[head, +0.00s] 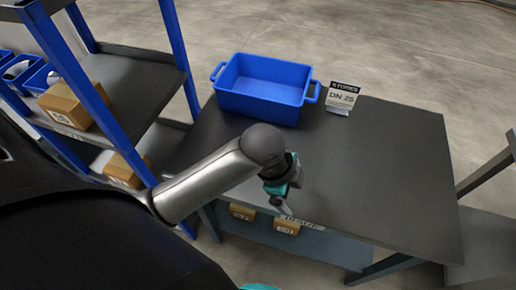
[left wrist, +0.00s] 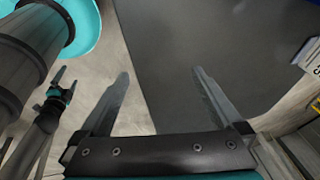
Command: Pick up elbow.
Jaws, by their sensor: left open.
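I cannot make out an elbow for certain in either view. Pale pieces (head: 16,71) lie in small blue bins on the left shelf, too small to identify. My left gripper (head: 283,205) is over the near edge of the dark table (head: 375,170). In the left wrist view its two fingers (left wrist: 161,75) are apart with nothing between them, the table surface and floor showing beyond. My right gripper (left wrist: 65,80) shows small at the left of the left wrist view, its fingers apart and empty. It is not in the head view.
A blue two-handled crate (head: 262,98) stands at the table's back left and looks empty. A sign reading DN 25 (head: 343,97) is beside it. Cardboard boxes (head: 75,104) sit on the blue-posted shelf (head: 140,75); more are under the table. The table's middle and right are clear.

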